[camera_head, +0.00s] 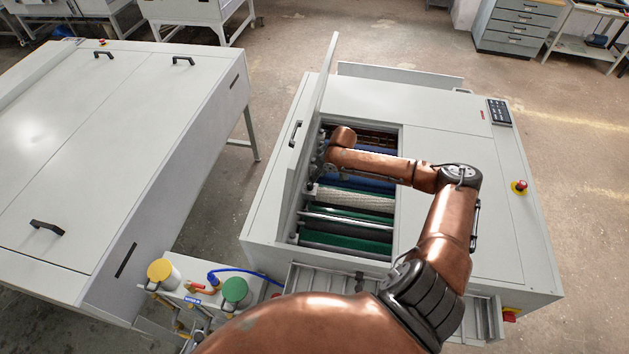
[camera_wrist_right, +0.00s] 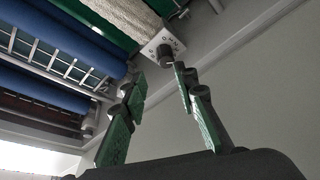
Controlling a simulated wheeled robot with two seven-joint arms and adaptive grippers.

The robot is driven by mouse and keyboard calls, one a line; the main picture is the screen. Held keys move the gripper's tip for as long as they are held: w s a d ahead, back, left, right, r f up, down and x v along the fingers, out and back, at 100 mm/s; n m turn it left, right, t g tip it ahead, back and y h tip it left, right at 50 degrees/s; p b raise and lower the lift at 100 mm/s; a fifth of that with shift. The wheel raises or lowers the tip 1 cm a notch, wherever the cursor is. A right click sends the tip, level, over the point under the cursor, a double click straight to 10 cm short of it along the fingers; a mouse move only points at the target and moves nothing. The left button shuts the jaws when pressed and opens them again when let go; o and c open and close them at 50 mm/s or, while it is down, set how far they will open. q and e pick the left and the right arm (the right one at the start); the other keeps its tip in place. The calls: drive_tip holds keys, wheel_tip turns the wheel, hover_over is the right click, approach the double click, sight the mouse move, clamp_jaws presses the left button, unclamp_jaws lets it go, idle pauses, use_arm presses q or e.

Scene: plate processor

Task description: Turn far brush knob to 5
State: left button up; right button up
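In the right wrist view, a dark round knob (camera_wrist_right: 165,52) sits on a small pale dial plate (camera_wrist_right: 161,43) with marks, beside the end of a white textured roller. Its setting is too small to read. I cannot tell from this view alone whether it is the far one. My right gripper (camera_wrist_right: 160,82) is open, its two green-padded fingers pointing toward the knob with a gap between them. The knob shows just beyond the fingertips, apart from them. In the head view, my right arm reaches into the open plate processor (camera_head: 452,135), and the gripper is mostly hidden by its wrist.
The raised lid (camera_head: 318,110) stands close left of my right wrist. Blue rollers (camera_wrist_right: 70,35), the white roller (camera_head: 342,197) and green rollers (camera_head: 345,242) lie in the opening. A red emergency button (camera_head: 519,186) is on the right. A second grey machine (camera_head: 110,150) stands at left.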

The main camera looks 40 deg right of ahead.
sight(311, 183)
drive_tip(key=shift+w+a+f+n+g+y+b, duration=0.15)
drive_tip(key=shift+w+f+n+g+y+b, duration=0.3)
drive_tip(key=shift+f+n+b, duration=1.1)
drive_tip(key=shift+w+a+f+n+g+y+b, duration=0.25)
drive_tip(key=shift+w+f+n+y+b, duration=0.5)
drive_tip(key=shift+n+b, duration=1.45)
drive_tip(key=shift+w+a+f+n+g+y+b, duration=0.1)
drive_tip(key=shift+w+f+n+g+y+b, duration=0.25)
drive_tip(key=shift+f+n+b, duration=1.45)
drive_tip(key=shift+d+r+n+p, duration=0.1)
drive_tip(key=shift+r+n+p, duration=0.25)
drive_tip(key=shift+r, duration=0.1)
drive_tip(key=shift+c, duration=0.4)
clamp_jaws()
